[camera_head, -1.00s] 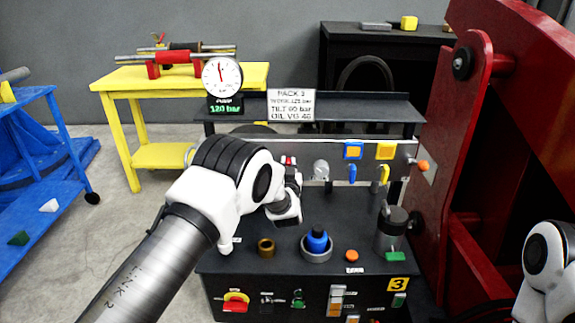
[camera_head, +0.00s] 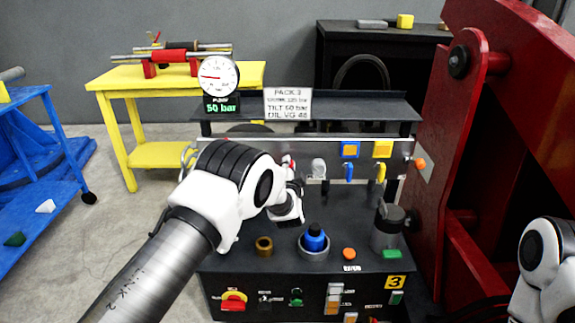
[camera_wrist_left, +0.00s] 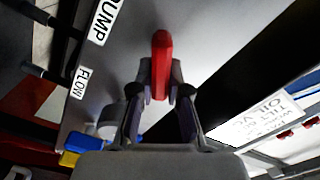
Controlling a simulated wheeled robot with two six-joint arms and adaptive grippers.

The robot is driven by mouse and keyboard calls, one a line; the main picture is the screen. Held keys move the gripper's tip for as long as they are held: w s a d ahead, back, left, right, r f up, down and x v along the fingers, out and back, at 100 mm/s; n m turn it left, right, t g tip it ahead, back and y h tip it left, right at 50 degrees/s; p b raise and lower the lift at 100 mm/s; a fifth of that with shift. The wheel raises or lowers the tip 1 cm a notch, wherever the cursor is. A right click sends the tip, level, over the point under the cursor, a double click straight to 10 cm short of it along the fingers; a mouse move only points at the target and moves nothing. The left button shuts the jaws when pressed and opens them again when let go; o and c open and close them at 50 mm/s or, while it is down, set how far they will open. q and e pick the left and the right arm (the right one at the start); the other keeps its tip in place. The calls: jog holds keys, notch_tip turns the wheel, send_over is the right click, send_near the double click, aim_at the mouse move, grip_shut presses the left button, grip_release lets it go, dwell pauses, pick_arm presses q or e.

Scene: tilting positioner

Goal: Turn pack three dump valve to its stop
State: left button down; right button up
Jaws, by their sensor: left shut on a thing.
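The dump valve's red handle (camera_wrist_left: 161,60) stands between my left fingertips in the left wrist view, with part of a label ending in "UMP" (camera_wrist_left: 106,18) beside it. My left gripper (camera_wrist_left: 160,78) is shut on this handle. In the head view, my left gripper (camera_head: 290,178) reaches the grey valve panel (camera_head: 300,152), and only a speck of red shows there; wrist and fingers hide the rest. The dial gauge (camera_head: 219,76) reads 50 bar on its green display (camera_head: 221,108). My right gripper is out of view; only part of that arm shows at right.
A grey knob (camera_head: 319,168), a blue lever (camera_head: 348,172) and a yellow lever (camera_head: 381,173) line the panel to the right. A blue-capped filler (camera_head: 314,238) and brass fitting (camera_head: 264,246) stand on the black top below. A red frame (camera_head: 455,130) stands close at right.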

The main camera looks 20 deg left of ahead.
pick_arm(q)
jog(key=m, duration=0.6)
jog(key=shift+d+f, duration=0.15)
jog(key=shift+f, duration=0.2)
jog(key=shift+m, duration=0.3)
jog(key=c, duration=1.1)
grip_release()
jog(key=shift+w, duration=0.1)
jog(key=shift+c, duration=0.2)
jog(key=v, duration=1.2)
